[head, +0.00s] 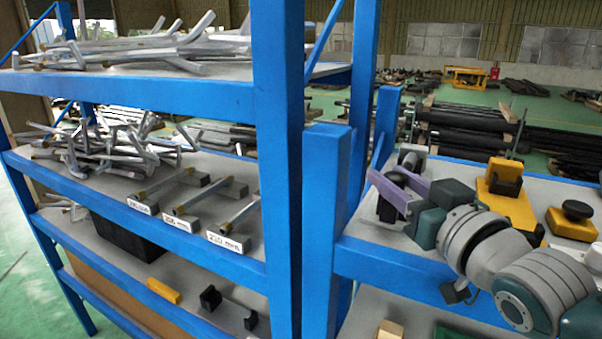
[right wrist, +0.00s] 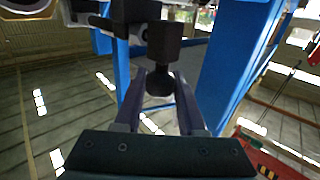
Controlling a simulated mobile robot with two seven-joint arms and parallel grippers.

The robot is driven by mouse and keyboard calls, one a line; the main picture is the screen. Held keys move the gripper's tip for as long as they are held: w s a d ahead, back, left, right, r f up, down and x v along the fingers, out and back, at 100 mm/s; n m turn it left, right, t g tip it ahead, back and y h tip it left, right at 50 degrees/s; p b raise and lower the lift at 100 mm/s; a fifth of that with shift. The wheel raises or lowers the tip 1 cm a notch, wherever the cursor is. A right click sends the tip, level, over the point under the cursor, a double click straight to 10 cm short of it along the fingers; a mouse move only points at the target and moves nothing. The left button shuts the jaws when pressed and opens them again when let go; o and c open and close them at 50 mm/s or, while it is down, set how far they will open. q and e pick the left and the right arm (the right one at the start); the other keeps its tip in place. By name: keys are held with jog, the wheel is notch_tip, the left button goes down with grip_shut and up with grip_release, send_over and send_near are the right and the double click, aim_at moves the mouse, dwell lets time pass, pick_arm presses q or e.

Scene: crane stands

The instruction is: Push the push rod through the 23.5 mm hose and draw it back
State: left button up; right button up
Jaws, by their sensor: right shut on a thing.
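My right gripper (head: 402,192) reaches over the upper shelf of the right-hand stand, with its purple fingers pointing left. It is shut on a black knob (right wrist: 159,82) that joins a black block (right wrist: 163,42) in the right wrist view; this looks like the push rod's handle. In the head view the fingers partly hide this black part (head: 388,210). A short grey cylinder (head: 411,156) lies just behind the fingers; I cannot tell whether it is the hose. No rod shaft shows clearly. My left gripper is not in view.
A yellow stand with a black block (head: 508,190) and a yellow block with a black knob (head: 573,219) are right of the gripper. A blue post (head: 326,215) stands close on its left. The left rack (head: 130,92) holds metal bars and labelled hooked pieces.

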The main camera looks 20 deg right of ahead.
grip_shut()
dwell(0.8)
